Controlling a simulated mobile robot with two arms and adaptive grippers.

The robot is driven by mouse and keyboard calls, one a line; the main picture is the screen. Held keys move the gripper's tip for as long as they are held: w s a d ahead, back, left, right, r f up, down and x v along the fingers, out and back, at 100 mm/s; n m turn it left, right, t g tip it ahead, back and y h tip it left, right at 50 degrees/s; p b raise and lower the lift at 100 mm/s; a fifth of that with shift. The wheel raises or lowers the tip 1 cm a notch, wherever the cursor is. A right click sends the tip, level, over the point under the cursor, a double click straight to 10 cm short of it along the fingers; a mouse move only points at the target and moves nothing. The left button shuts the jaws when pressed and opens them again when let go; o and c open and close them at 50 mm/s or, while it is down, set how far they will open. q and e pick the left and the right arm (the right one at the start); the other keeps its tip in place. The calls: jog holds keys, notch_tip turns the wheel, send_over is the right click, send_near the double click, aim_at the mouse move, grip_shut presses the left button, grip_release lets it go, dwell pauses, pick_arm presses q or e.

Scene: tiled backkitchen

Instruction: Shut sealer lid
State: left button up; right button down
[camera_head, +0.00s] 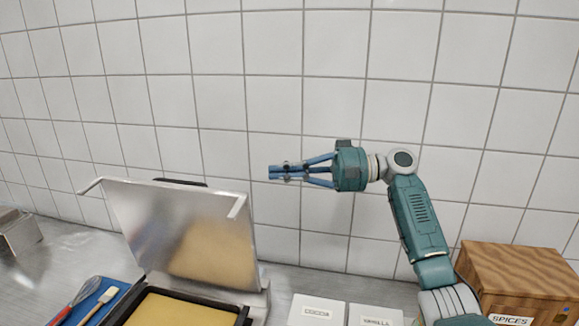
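The sealer's shiny metal lid (150,215) stands raised at the lower left, tilted back toward the wall. Two arms stick out from its top corners. The sealer base (240,315) below it has a dark rim around a yellowish surface, cut off by the picture's bottom edge. My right gripper (271,173) is in the air to the right of and above the lid, pointing left, apart from it. Its blue fingers lie close together with nothing visible between them. My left gripper is out of view.
A whisk (84,293) and a brush (100,301) lie on a blue mat left of the base. White boxes labelled cocoa (317,312) and vanilla (377,318) stand to the right. A wooden spices box (515,270) is at far right. A tiled wall rises behind.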

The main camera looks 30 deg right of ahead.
jog(key=a+p, duration=0.4)
jog(key=a, duration=0.3)
jog(key=shift+a+f, duration=0.15)
jog(key=shift+f, duration=0.3)
jog(key=shift+w, duration=0.25)
